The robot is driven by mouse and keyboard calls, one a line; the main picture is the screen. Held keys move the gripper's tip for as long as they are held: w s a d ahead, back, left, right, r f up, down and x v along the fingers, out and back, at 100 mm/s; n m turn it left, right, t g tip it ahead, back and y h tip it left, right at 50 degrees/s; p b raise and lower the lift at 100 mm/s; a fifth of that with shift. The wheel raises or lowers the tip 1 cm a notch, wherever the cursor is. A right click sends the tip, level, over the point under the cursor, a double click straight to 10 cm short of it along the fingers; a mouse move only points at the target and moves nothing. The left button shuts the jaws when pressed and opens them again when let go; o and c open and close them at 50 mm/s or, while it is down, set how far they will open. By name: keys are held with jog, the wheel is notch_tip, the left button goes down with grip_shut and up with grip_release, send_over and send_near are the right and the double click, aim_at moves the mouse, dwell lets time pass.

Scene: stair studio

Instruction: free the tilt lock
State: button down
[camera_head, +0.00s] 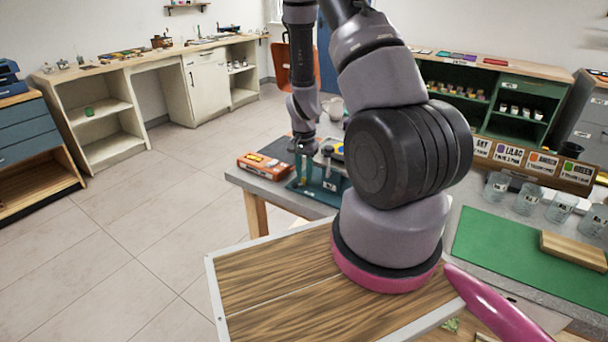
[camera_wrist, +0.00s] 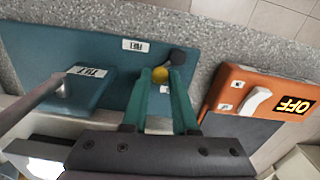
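The teal lock fixture (camera_wrist: 100,48) lies on the grey speckled bench top. In the wrist view it bears a white label (camera_wrist: 136,45) that seems to read FREE, and another (camera_wrist: 87,71) that reads TILT. A yellow knob (camera_wrist: 160,74) shows between the teal fingertips of my gripper (camera_wrist: 161,80), with a dark round part (camera_wrist: 177,56) just beyond it. The fingers stand a little apart with the knob between their tips; whether they press on it I cannot tell.
An orange box (camera_wrist: 268,92) with a white switch and an OFF sign stands right of the fixture; it also shows in the head view (camera_head: 264,166). A wood-topped panel (camera_head: 270,285) lies in front. A green mat (camera_head: 500,245) and glass jars (camera_head: 528,198) are at right.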

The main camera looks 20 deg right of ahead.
jog(key=shift+s+m, duration=0.1)
jog(key=shift+m, duration=0.2)
jog(key=m, duration=0.3)
jog(key=shift+s+a, duration=0.2)
jog(key=shift+s, duration=0.2)
jog(key=shift+s+a+m, duration=0.1)
jog(key=shift+s+m, duration=0.05)
jog(key=shift+m, duration=0.65)
jog(key=shift+s+a+m, duration=0.1)
jog(key=shift+s+m, duration=0.05)
jog(key=shift+m, duration=0.65)
jog(key=c, duration=0.7)
grip_release()
notch_tip(320, 180, up, 11)
